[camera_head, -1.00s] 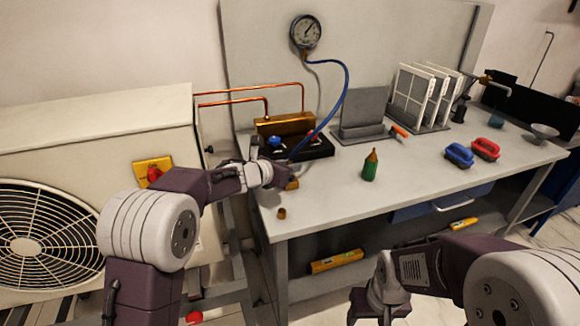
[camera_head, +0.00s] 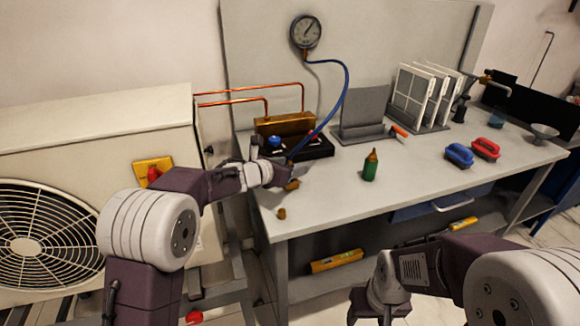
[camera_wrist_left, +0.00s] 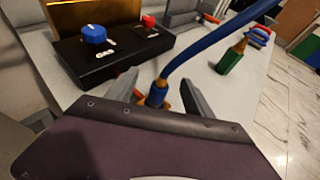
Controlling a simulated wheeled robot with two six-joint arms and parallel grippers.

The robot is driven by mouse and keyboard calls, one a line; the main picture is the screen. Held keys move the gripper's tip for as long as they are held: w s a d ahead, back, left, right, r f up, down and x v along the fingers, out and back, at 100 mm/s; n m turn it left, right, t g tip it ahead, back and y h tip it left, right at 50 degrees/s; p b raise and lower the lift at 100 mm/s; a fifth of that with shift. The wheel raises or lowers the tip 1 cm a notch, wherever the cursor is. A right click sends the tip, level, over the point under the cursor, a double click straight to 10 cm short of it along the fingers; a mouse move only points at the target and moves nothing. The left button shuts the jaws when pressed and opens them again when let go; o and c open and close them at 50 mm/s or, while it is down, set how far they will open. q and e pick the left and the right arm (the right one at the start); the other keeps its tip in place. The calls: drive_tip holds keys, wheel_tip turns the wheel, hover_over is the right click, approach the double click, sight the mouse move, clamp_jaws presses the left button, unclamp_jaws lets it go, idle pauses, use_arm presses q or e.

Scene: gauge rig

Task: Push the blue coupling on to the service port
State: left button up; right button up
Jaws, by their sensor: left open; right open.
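The blue hose (camera_head: 343,95) runs from the gauge down to my left gripper (camera_head: 290,168). In the left wrist view its lower end, a blue coupling with brass (camera_wrist_left: 157,94), lies between the two fingers of my left gripper (camera_wrist_left: 160,92). Those fingers are apart, one on each side of it; contact cannot be told. A brass fitting (camera_head: 292,185) shows just below the gripper in the head view. I cannot tell whether it is the service port, or whether the coupling is seated on anything. My right gripper (camera_head: 378,303) is open, low in front of the bench.
A black box with a blue knob (camera_wrist_left: 94,34) and a red knob (camera_wrist_left: 148,21) stands just behind the left gripper. A green bottle (camera_head: 370,166) stands to the right. A small brass piece (camera_head: 281,214) sits near the bench's front edge.

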use_arm(q)
drive_tip(key=shift+s, duration=0.1)
drive_tip(key=v, duration=0.9)
drive_tip(key=s+a+f+n+g+y, duration=0.1)
drive_tip(key=s+a+f+n+y, duration=0.35)
drive_tip(key=n, duration=0.55)
drive_tip(key=s+a+f+n+y, duration=0.2)
drive_tip(key=s+a+f+n, duration=0.2)
drive_tip(key=a+f+n, duration=0.45)
drive_tip(key=s+f+n+g, duration=0.4)
drive_tip(key=s+n, duration=0.6)
drive_tip(key=n, duration=0.2)
drive_tip(key=s+f+n+g, duration=0.5)
drive_tip(key=s+n, duration=0.4)
drive_tip(key=n, duration=0.2)
wheel_tip(320, 180, up, 22)
drive_tip(key=n+p, duration=0.1)
drive_tip(key=p, duration=2.1)
drive_tip(key=shift+s+n+y, duration=0.3)
drive_tip(key=shift+n+y, duration=0.05)
drive_tip(key=shift+y, duration=0.1)
